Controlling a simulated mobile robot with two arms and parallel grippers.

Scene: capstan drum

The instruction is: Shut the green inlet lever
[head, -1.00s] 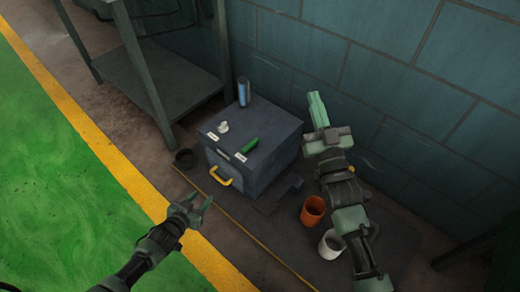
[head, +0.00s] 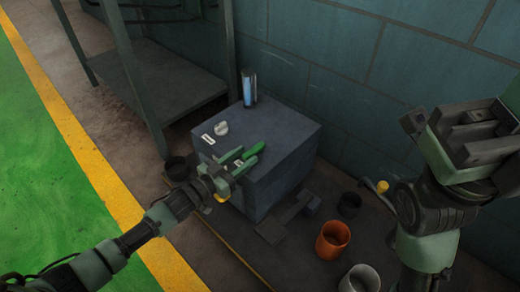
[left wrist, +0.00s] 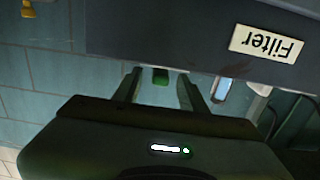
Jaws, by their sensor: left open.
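The green inlet lever (head: 254,150) lies on top of the dark grey box (head: 285,148), near its front edge. My left gripper (head: 238,164) is open at the front edge of the box, with its fingers close beside the lever. In the left wrist view the green lever (left wrist: 160,76) shows end-on between the two open fingers (left wrist: 160,90). Whether a finger touches it I cannot tell. The label near the lever is partly hidden.
A white knob (head: 221,127) with a label (head: 208,139) and a blue cylinder (head: 249,88) stand on the box. A "Filter" label (left wrist: 267,43) shows in the left wrist view. An orange cup (head: 332,240) and a white cup (head: 361,279) stand right. A metal shelf (head: 185,85) is behind.

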